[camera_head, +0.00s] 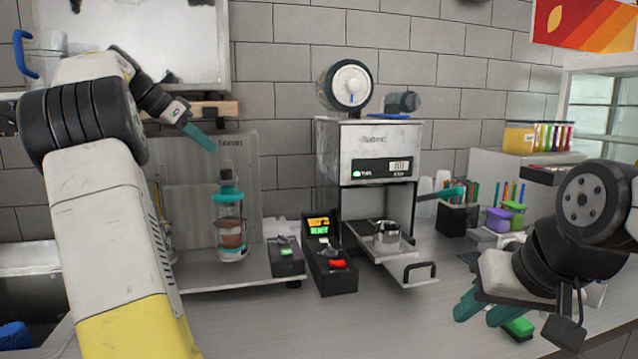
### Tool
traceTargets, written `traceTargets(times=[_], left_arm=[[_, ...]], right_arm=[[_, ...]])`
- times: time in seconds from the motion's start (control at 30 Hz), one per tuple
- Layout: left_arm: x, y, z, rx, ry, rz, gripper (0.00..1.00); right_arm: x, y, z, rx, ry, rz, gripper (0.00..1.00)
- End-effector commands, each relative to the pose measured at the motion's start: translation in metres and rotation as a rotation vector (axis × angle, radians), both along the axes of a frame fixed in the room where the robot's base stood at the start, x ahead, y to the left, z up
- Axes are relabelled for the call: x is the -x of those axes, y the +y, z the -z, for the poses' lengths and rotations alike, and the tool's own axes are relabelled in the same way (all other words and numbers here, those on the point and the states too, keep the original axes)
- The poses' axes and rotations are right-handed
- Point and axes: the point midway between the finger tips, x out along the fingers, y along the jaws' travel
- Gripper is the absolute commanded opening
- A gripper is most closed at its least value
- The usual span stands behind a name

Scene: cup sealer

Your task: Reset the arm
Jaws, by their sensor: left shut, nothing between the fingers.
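My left gripper (198,136) is raised in front of the left machine's upper part, its teal fingertips together and nothing between them. My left arm comes in from the left edge. My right gripper (484,308) is low at the right, over the counter front. Its two teal fingers are apart with nothing visible between them. The cup sealer (382,137) stands in the middle with a lit display and a teal-ended lever. Its tray (408,262) is out at the front and bears a metal ring (387,232). A clear cup with brown contents (231,235) stands at the left machine (178,190).
A black box with a lit screen (330,262) stands between the machines. A black pen holder (457,219) and purple and green boxes (498,219) are at the right. A green item (519,327) lies under my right gripper. The front middle counter (350,325) is clear.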

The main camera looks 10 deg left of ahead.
Motion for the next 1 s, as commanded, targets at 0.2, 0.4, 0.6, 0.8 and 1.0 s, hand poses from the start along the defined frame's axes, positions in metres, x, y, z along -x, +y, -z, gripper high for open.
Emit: traceTargets(times=[0.2,0.4,0.6,0.8,1.0], left_arm=[[0.007,-0.058,0.001,0.011,0.081,-0.048,0.0],[0.045,-0.147,0.021,0.014,0.212,-0.171,0.0],[0.106,-0.215,0.056,0.006,0.286,-0.297,0.0],[0.179,-0.262,0.107,0.011,0.312,-0.401,0.0],[0.238,-0.288,0.162,0.033,0.306,-0.462,0.0]], right_arm=[[0.0,0.0,0.0,0.0,0.0,0.0,0.36],[0.0,0.0,0.0,0.0,0.0,0.0,0.36],[0.0,0.0,0.0,0.0,0.0,0.0,0.36],[0.0,0.0,0.0,0.0,0.0,0.0,0.36],[0.0,0.0,0.0,0.0,0.0,0.0,0.36]])
